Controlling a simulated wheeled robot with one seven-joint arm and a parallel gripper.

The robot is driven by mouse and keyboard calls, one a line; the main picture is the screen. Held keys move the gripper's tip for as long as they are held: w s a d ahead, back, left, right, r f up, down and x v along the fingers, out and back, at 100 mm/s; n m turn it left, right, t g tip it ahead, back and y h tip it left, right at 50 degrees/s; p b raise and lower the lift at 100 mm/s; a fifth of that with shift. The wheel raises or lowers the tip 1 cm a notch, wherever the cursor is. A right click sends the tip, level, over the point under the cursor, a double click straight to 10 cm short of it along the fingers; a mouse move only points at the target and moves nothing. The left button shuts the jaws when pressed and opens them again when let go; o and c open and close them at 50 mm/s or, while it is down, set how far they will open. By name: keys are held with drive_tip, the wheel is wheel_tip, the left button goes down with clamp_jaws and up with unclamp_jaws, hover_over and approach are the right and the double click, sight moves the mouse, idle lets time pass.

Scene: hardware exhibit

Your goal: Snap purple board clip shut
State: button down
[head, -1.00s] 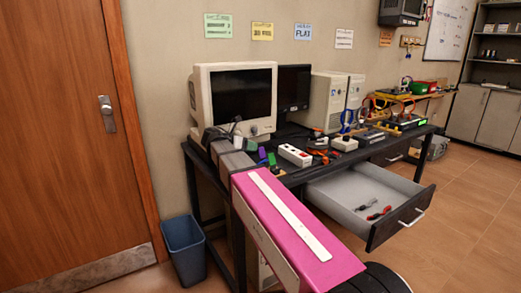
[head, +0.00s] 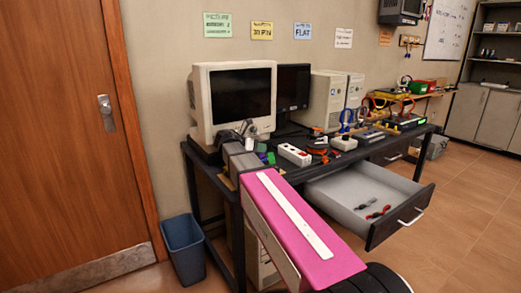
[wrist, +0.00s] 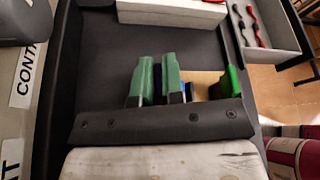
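My gripper (wrist: 157,82) shows in the wrist view as two upright green fingers with a narrow gap between them. A dark blue patch shows in that gap, and I cannot tell if the fingers touch it. No purple clip can be made out for certain; the fingers cover that spot. A tan board (wrist: 207,80) lies just behind and right of the fingers. A bright green clip (wrist: 234,79) stands at its right. In the head view the gripper is low over the near left part of the black table, beside a green clip (head: 271,158).
The beige monitor (head: 236,100) stands close behind my gripper. An open drawer (head: 341,203) with red and black tools juts out to the right. A blue bin (head: 184,248) stands on the floor at left.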

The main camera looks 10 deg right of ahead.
sight(264, 159)
drive_tip(key=shift+s, duration=0.1)
drive_tip(key=m+t, duration=0.1)
drive_tip(key=s+m+t+y, duration=0.1)
drive_tip(key=m, duration=0.1)
drive_tip(key=shift+s+d+r, duration=0.2)
drive_tip(key=shift+s+d, duration=0.05)
drive_tip(key=shift+d, duration=0.1)
drive_tip(key=m, duration=0.1)
drive_tip(key=m+t, duration=0.1)
drive_tip(key=s+m+t, duration=0.1)
drive_tip(key=shift+s+d+f+y, duration=0.1)
drive_tip(key=shift+d+f+y, duration=0.05)
drive_tip(key=shift+d+y, duration=0.15)
idle(0.4)
drive_tip(key=c, duration=1.2)
unclamp_jaws()
